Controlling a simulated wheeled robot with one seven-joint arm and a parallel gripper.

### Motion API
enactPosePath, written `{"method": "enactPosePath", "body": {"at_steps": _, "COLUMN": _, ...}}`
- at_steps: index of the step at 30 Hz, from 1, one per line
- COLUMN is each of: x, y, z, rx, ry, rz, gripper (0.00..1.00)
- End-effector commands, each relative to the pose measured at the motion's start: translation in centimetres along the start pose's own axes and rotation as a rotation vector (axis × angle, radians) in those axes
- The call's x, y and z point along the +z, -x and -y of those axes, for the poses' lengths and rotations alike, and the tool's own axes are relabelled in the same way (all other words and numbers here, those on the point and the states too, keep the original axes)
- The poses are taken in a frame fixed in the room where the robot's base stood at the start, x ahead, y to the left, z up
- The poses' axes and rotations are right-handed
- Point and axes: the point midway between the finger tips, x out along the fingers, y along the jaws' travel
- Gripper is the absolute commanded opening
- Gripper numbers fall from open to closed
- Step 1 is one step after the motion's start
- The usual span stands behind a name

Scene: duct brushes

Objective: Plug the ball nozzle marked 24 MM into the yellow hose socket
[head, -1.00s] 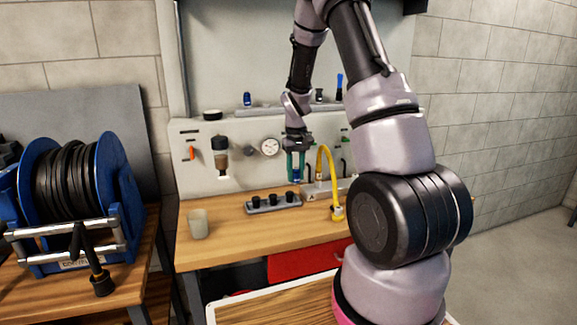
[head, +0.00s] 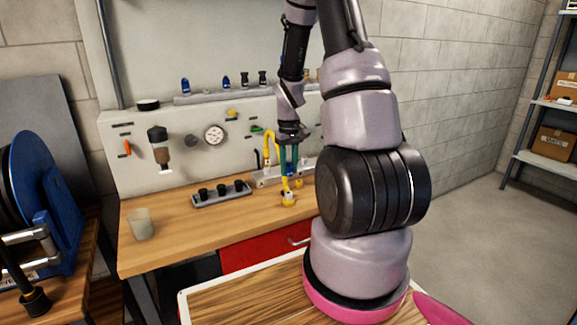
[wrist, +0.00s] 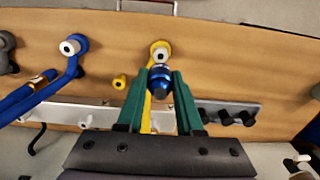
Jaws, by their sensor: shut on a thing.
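My gripper (wrist: 153,92) has teal fingers and is shut on a blue ball nozzle (wrist: 160,80) with a dark tip, seen between the fingertips in the wrist view. No 24 MM mark is legible on it. In the head view my gripper (head: 290,158) is above the bench with the nozzle (head: 291,171) hanging down. The yellow hose socket (wrist: 160,48) has a pale ring with a dark hole and shows just beyond the nozzle. In the head view the socket (head: 288,199) sits on the bench below the gripper. The nozzle looks apart from it.
A blue hose socket (wrist: 73,46) lies to the left in the wrist view, and a small yellow fitting (wrist: 119,82) is nearer. A rack (head: 218,196) with black holders and a cup (head: 140,224) stand on the bench. The bench front is mostly clear.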

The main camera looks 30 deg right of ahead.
Motion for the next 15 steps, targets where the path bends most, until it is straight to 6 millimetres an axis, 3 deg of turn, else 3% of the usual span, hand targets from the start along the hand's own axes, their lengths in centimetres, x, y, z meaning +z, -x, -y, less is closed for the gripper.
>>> {"method": "enactPosePath", "body": {"at_steps": 15, "x": 0.0, "y": -4.4, "z": 0.0, "rx": -0.001, "ry": -0.001, "rz": 0.002, "gripper": 0.0}}
